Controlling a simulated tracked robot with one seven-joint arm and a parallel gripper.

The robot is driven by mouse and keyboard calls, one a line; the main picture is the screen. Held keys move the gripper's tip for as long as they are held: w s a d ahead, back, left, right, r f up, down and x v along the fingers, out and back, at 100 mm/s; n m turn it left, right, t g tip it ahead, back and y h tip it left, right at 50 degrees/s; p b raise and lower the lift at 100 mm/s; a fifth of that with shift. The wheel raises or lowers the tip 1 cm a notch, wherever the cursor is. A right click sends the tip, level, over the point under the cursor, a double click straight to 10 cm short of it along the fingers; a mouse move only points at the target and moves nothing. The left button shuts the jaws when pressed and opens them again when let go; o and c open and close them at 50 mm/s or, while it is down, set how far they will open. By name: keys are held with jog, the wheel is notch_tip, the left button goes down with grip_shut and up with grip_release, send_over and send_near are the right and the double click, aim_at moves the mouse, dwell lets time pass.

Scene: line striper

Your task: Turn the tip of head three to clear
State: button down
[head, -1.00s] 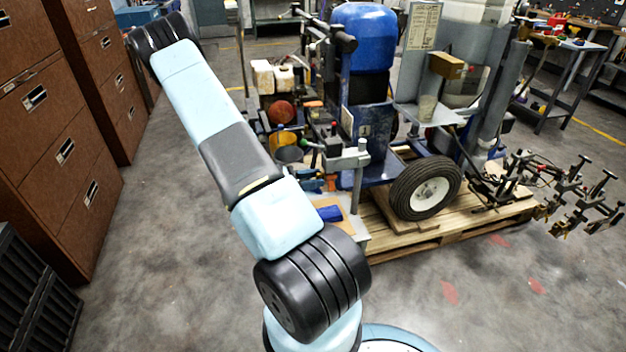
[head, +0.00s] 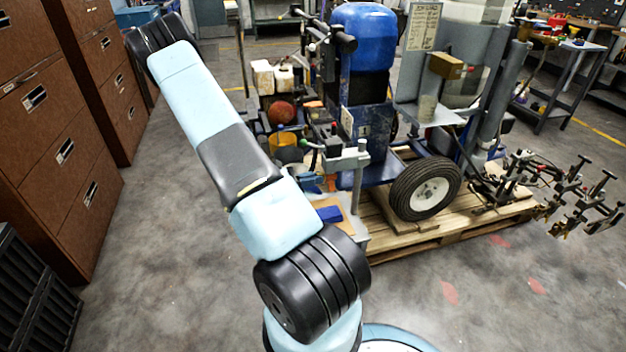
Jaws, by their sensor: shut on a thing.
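The line striper (head: 368,110) is a blue and grey machine on a wooden pallet (head: 440,235). A cluster of dark spray heads with brass-coloured ends (head: 572,195) sticks out on a boom at its right side. The heads are small and overlap, so I cannot tell which is head three or how its tip is turned. My arm rises from the bottom centre to the upper left. My gripper is outside the picture or hidden, so I cannot see it or anything in it.
Brown drawer cabinets (head: 50,130) line the left, with a black slatted crate (head: 30,300) below them. A black tyre (head: 425,188) stands on the pallet. A workbench (head: 570,50) is at the back right. The concrete floor at the front right is clear.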

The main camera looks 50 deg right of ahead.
jog(key=c, duration=0.6)
grip_release()
jog(key=shift+o, duration=0.2)
jog(key=v, duration=0.7)
dwell(0.9)
dwell(0.5)
